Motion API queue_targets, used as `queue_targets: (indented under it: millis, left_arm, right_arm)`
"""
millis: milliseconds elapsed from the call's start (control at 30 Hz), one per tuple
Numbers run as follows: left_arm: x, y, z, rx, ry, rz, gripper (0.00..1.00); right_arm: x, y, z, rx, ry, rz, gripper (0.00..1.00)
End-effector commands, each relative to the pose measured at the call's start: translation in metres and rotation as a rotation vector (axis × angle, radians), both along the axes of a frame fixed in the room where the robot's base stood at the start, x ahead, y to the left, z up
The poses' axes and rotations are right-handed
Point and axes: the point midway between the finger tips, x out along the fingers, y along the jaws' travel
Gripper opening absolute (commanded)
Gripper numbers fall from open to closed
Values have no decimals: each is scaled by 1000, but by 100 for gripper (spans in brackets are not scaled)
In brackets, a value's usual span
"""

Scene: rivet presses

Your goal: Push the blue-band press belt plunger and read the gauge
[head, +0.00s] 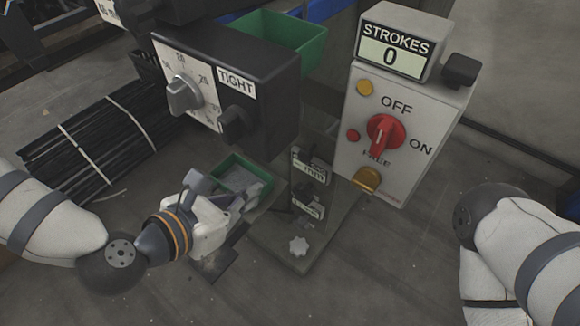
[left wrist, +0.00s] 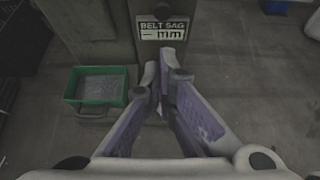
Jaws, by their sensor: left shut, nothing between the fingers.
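The press column (head: 290,215) stands in the middle of the head view. A small gauge plate (head: 310,165) on it shows a dash and "mm". In the left wrist view this gauge (left wrist: 162,30) reads "BELT SAG — mm", with no number. My left gripper (left wrist: 168,62) is shut and empty, its fingertips just below the gauge plate in that view. In the head view it (head: 240,203) is left of the column. I see no blue band. My right gripper is out of view.
A grey control box (head: 400,140) shows "STROKES 0" and a red OFF/ON knob (head: 384,135). A black box (head: 235,85) marked "TIGHT" has a dial. A green tray (head: 262,180) lies beside the column. Black rods (head: 95,150) lie left.

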Motion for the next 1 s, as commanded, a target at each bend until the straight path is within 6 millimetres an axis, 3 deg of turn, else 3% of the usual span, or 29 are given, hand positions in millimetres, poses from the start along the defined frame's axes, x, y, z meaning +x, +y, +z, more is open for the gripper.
queue_targets:
  millis: [467, 700, 1000]
  left_arm:
    - [67, -50, -52, 3, 1, -3, 0]
    - [94, -69, -50, 2, 0, -2, 0]
    - [99, -73, -49, 1, 3, -1, 0]
  right_arm:
    - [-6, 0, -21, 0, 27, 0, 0]
    - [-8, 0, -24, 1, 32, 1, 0]
    - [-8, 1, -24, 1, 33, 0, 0]
